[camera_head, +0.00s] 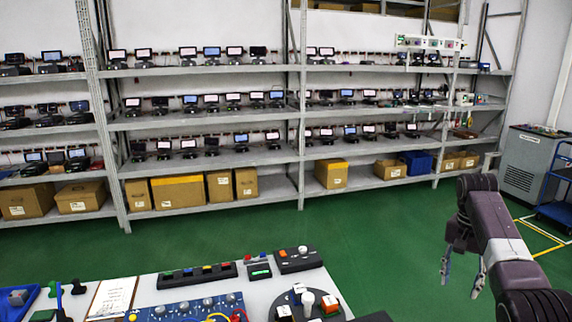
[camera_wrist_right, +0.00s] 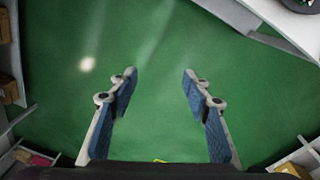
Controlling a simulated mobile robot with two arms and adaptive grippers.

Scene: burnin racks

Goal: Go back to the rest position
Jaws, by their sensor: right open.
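My right gripper (camera_head: 461,279) is at the right of the head view, out past the right side of the white table and above the green floor. Its fingers point down and are apart. In the right wrist view the two fingers (camera_wrist_right: 155,90) with blue pads stand wide apart, with only green floor between them. It holds nothing. My left gripper does not show in the head view.
A white table (camera_head: 143,290) with a blue panel (camera_head: 185,309), switch boxes and a clipboard (camera_head: 112,298) is in front. Grey shelves (camera_head: 215,121) with small screens and cardboard boxes line the back wall. A grey cabinet (camera_head: 526,165) and blue cart (camera_head: 556,209) stand at right. Green floor between is clear.

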